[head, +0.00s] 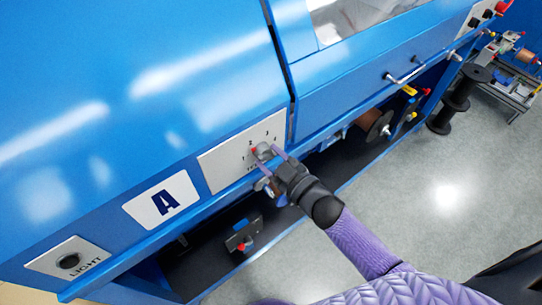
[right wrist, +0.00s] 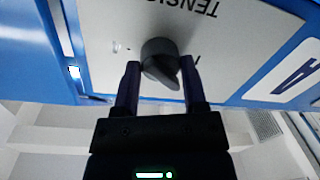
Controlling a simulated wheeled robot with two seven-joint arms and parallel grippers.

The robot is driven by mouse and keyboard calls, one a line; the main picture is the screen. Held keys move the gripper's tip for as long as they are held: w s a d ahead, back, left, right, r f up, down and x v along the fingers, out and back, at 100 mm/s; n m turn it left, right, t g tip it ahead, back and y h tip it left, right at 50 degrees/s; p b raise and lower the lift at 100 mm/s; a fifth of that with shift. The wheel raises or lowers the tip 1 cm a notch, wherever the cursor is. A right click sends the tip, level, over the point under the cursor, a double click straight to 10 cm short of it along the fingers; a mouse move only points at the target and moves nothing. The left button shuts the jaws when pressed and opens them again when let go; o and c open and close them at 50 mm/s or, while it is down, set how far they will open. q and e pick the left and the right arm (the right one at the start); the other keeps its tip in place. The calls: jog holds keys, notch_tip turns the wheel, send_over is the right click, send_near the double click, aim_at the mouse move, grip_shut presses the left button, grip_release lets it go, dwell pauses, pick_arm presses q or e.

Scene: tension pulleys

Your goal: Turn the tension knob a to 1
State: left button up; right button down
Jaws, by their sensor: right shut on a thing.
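The tension knob a (head: 264,150) is a small grey dial on a white panel (head: 222,165) with numbers around it. A small red mark shows on its left side, toward the 1 and 2; the exact number is too small to tell. My right gripper (head: 270,158) is at the knob, its fingers on either side of it. In the right wrist view the dark knob (right wrist: 158,50) with its pointed lower end sits between the fingertips of the gripper (right wrist: 160,70), under upside-down TENSION lettering. My left gripper is not in view.
A white plate with a blue A (head: 161,200) and a LIGHT switch plate (head: 69,259) are on the blue machine left of the panel. Below is a dark recess with a small bracket (head: 243,236). A metal handle (head: 405,75) is at the right.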

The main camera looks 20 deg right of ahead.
jog(key=n, duration=0.4)
jog(key=shift+n, duration=0.4)
jog(key=shift+n+h, duration=0.4)
jog(key=shift+n, duration=0.5)
jog(key=shift+c, duration=1.5)
grip_release()
jog(key=shift+o, duration=0.8)
